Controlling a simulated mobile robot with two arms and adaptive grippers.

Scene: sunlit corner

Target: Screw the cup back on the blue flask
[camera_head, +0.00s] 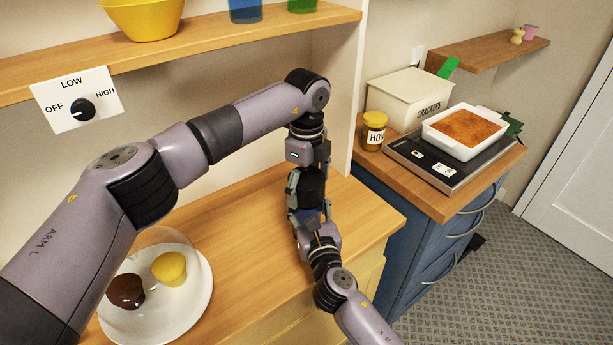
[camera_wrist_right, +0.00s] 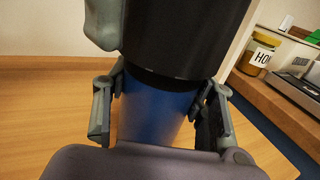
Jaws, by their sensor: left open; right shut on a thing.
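The blue flask (camera_wrist_right: 155,112) stands upright in the right wrist view, its lower part hidden by my right gripper. A black cup (camera_wrist_right: 182,38) sits above its blue body, with a dark seam between them; I cannot tell how tight it is. In the head view the black cup (camera_head: 312,184) shows between the fingers of my left gripper (camera_head: 309,196), which points down from above, open. One of its fingers is beside the cup in the wrist view. My right gripper (camera_wrist_right: 158,112) is shut on the blue body, one finger on each side. Only a little blue shows in the head view.
A white plate (camera_head: 196,300) with a brown and a yellow cake under a clear dome is at the lower left. A honey jar (camera_head: 374,132), cracker box (camera_head: 408,98) and baking dish (camera_head: 431,137) on a scale stand at the right. A shelf (camera_head: 225,46) runs above.

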